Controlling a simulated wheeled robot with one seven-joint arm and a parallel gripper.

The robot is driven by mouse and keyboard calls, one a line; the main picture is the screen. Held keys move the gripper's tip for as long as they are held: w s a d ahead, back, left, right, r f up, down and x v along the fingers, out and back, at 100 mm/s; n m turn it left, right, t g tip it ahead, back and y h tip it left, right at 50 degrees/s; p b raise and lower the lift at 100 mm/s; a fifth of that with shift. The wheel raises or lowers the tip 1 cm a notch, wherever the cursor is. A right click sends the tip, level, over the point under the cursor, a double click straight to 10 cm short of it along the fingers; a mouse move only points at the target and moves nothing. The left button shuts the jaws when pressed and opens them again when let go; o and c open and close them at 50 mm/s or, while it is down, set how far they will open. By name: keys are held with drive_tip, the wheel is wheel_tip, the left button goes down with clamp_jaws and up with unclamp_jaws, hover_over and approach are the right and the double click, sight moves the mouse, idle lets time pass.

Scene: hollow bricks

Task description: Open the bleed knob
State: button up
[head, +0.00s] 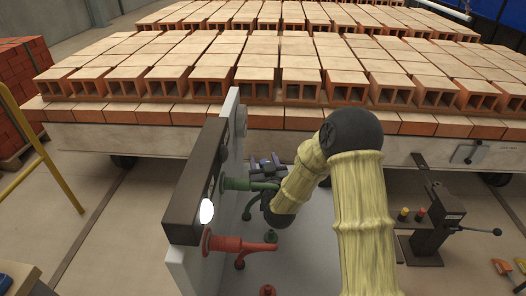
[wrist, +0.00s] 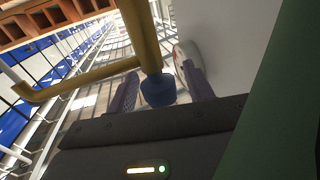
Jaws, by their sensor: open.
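My gripper (head: 262,168) is beside the right face of the grey upright panel (head: 232,110), next to a green lever-like fitting (head: 250,186). In the wrist view my gripper (wrist: 160,92) is open, its two purple fingers apart. A blue knob-like piece (wrist: 157,90) on the end of a yellow pipe (wrist: 143,35) shows between the fingers; it may be the bleed knob, but no label is readable. I cannot tell whether the fingers touch it. A round white and red piece (wrist: 182,52) shows near the right finger.
A dark box (head: 195,185) with a lit white lamp is on the panel's left side. A red fitting (head: 238,245) sticks out below. Rows of hollow bricks (head: 260,60) lie on a cart behind. A dark control stand (head: 430,220) is at right. A yellow rail (head: 38,140) is at left.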

drive_tip(key=shift+w+a, duration=0.15)
drive_tip(key=shift+w, duration=0.25)
drive_tip(key=c, duration=1)
